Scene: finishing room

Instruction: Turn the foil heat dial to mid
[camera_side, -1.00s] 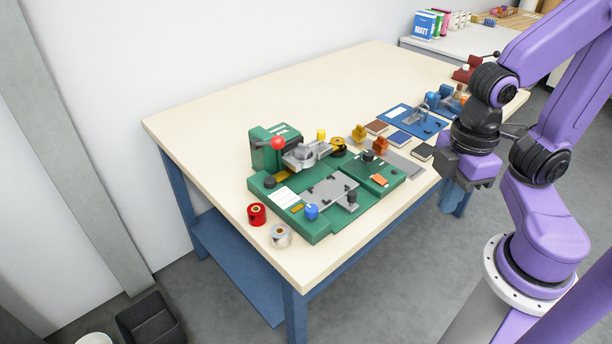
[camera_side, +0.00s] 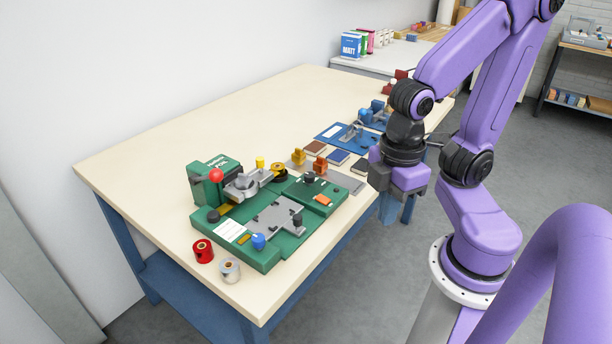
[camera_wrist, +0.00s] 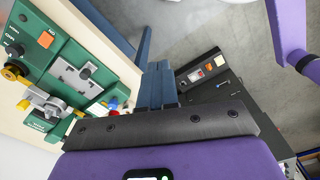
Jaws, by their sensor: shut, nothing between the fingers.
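The green foil machine (camera_side: 290,248) stands near the front edge of the table. A black dial (camera_side: 309,177), which I take for the foil heat dial, sits on its right-hand raised panel behind an orange switch (camera_side: 323,199). In the wrist view a dark knob (camera_wrist: 21,18) shows at the upper left near the orange switch (camera_wrist: 46,39); its markings and setting are too small to read. My gripper (camera_side: 388,212) points down, shut and empty, past the table's front edge, to the right of the machine and apart from the dial. Its closed fingers also show in the wrist view (camera_wrist: 160,88).
A red-ball lever (camera_side: 216,175), yellow knob (camera_side: 260,162) and blue knob (camera_side: 259,241) stick up from the machine. A red roll (camera_side: 203,251) and silver roll (camera_side: 230,270) stand at its left front. Coloured swatches and a blue fixture (camera_side: 343,137) lie behind. The table's left is clear.

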